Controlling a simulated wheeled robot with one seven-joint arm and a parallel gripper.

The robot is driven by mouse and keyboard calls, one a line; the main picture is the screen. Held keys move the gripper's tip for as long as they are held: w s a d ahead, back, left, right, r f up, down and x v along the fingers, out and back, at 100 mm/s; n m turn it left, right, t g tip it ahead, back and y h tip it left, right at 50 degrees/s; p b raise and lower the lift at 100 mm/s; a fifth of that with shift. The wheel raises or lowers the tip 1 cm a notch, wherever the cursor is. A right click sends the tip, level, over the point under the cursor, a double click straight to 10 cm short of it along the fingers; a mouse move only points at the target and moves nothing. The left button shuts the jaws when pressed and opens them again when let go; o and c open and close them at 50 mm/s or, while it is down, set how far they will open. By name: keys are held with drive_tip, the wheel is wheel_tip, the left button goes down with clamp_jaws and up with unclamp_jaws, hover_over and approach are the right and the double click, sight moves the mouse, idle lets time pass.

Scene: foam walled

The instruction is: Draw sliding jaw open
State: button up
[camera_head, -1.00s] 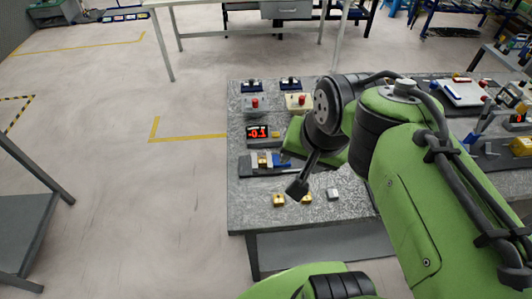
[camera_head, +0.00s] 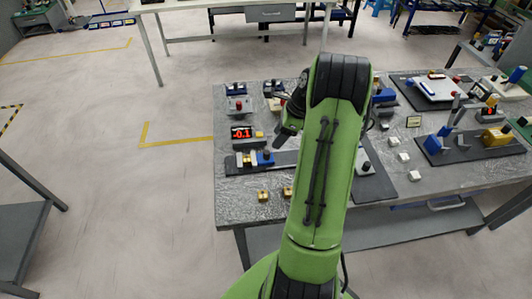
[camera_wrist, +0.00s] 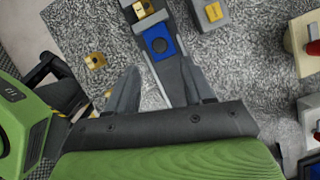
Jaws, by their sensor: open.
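The sliding jaw is a blue block (camera_wrist: 160,42) on a grey rail (camera_wrist: 176,82) in the wrist view. A brass-coloured block (camera_wrist: 143,8) sits beyond it at the top edge. In the head view the blue jaw (camera_head: 265,158) stands at the right of the brass block (camera_head: 248,159), on a dark base at the table's left side. My gripper (camera_wrist: 158,66) is open, its two dark fingers pointing toward the rail and blue jaw, apparently with nothing between them. In the head view my gripper's dark end (camera_head: 285,132) shows just above and right of the jaw; my arm hides the rest.
A red-digit display (camera_head: 242,133) stands behind the jaw. Small brass blocks (camera_head: 263,195) lie in front of it. Red-button boxes (camera_head: 239,104) stand at the back left. The table (camera_head: 228,205) holds more fixtures at right; open floor lies left.

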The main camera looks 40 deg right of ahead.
sight(268, 152)
drive_tip(key=b+x, duration=0.1)
drive_tip(key=x, duration=0.8)
drive_tip(key=shift+r, duration=0.1)
clamp_jaws()
